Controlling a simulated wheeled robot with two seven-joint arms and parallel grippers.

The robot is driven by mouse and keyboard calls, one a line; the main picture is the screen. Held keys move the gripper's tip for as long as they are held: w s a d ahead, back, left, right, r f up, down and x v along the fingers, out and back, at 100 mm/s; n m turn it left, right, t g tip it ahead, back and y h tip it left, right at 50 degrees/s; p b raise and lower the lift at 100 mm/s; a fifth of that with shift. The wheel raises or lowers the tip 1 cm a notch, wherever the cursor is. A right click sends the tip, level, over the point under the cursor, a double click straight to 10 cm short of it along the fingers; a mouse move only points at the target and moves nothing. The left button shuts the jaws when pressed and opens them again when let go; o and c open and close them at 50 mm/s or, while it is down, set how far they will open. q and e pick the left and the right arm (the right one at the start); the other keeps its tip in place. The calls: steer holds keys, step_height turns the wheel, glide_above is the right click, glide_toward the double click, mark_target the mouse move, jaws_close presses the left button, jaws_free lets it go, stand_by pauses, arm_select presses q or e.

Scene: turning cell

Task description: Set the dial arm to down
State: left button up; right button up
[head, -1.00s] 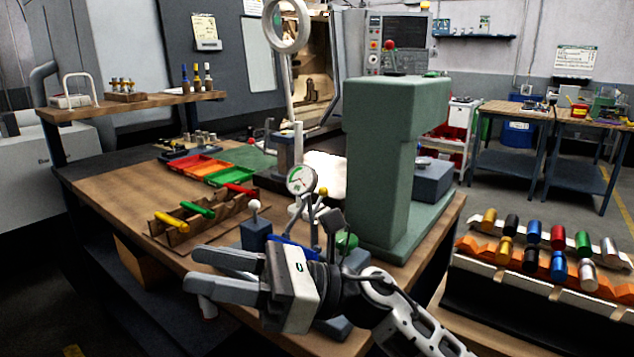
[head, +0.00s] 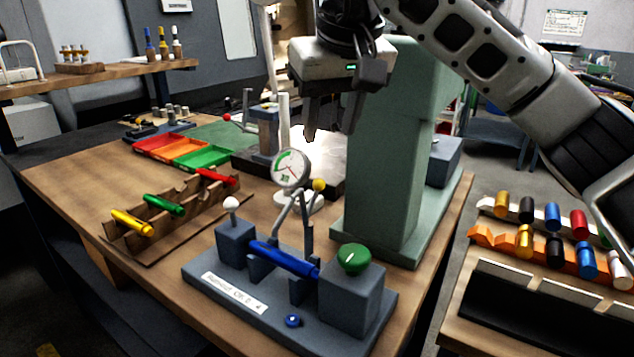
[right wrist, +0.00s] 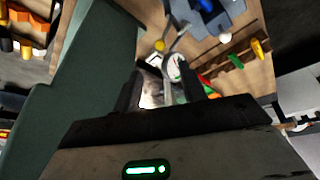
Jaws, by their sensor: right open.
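The dial gauge (head: 290,168) has a round white face with a green sector and stands by an upright post behind the grey fixture (head: 222,272). A bent grey arm with a yellow knob (head: 319,185) is beside the dial; its exact joint is hard to make out. My right gripper (head: 330,128) is open and empty, pointing down above and behind the dial, apart from it. In the right wrist view the dial (right wrist: 174,67) and yellow knob (right wrist: 159,46) show beyond the open fingers. My left gripper is not in view.
The green press column (head: 385,190) stands close to the right of the dial. The fixture holds a blue bar (head: 280,258), a green knob (head: 353,258) and a white ball knob (head: 231,203). A wooden rack (head: 150,244) with coloured handles stands left. The front-left table is bare.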

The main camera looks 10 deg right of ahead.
mark_target(318, 180)
steer(key=p+x, duration=0.1)
steer(key=x, duration=1.2)
steer(key=shift+a+f, duration=0.1)
steer(key=shift+f, duration=0.05)
jaws_close()
